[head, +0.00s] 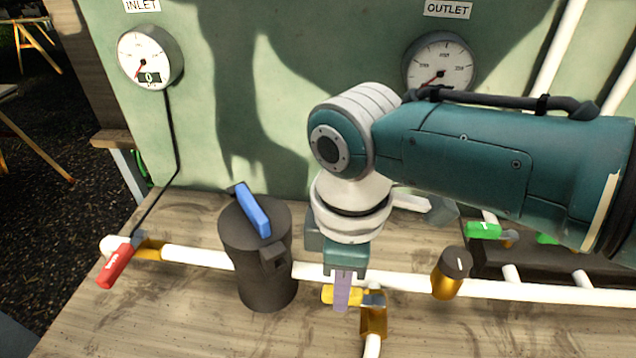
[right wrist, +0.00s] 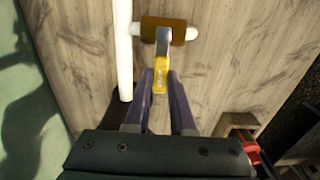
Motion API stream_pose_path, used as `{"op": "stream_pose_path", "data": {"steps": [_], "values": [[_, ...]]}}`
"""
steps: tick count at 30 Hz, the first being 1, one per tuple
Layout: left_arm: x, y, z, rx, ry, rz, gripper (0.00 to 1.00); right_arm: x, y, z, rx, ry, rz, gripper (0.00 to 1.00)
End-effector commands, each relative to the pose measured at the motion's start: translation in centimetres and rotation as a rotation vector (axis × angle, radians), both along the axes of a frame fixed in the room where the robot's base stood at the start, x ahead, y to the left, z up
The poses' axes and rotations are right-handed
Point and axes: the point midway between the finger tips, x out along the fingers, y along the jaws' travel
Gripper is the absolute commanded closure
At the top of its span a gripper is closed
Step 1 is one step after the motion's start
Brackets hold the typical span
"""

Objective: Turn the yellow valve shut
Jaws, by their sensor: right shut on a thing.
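The yellow valve handle (head: 328,294) sits on a brass valve body (head: 374,322) on a short white branch pipe (head: 372,346). The handle points left in the head view, roughly along the main pipe and across the branch. My right gripper (head: 343,290) reaches down from above and is shut on the handle. In the right wrist view the two purple fingers of my right gripper (right wrist: 161,92) flank the yellow handle (right wrist: 160,76), and the brass body (right wrist: 164,31) shows beyond them. My left gripper is not in view.
A dark canister with a blue handle (head: 254,210) stands close left of my gripper. The white main pipe (head: 200,257) crosses the table, with a red-handled valve (head: 116,266) at left. A brass fitting (head: 447,285) and green handles (head: 482,230) are right. Gauges hang behind.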

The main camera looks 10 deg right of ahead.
Motion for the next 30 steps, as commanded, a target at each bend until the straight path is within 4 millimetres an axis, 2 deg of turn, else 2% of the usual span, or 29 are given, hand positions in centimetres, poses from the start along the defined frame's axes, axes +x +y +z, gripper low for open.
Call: {"op": "stream_pose_path", "data": {"steps": [15,16,21,24,30], "values": [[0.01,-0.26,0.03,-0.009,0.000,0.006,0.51,0.14,0.02,0.13,0.001,0.000,-0.022,1.00],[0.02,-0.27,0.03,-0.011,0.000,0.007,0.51,0.14,0.02,0.13,0.001,0.000,-0.021,0.76],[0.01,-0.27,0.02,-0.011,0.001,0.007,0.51,0.13,0.01,0.09,0.001,0.000,-0.020,0.57],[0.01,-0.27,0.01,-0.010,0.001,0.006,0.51,0.11,0.00,0.07,0.001,0.000,-0.020,0.47],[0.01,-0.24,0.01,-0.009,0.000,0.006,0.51,0.10,-0.01,0.05,0.000,0.000,-0.019,0.47]]}}
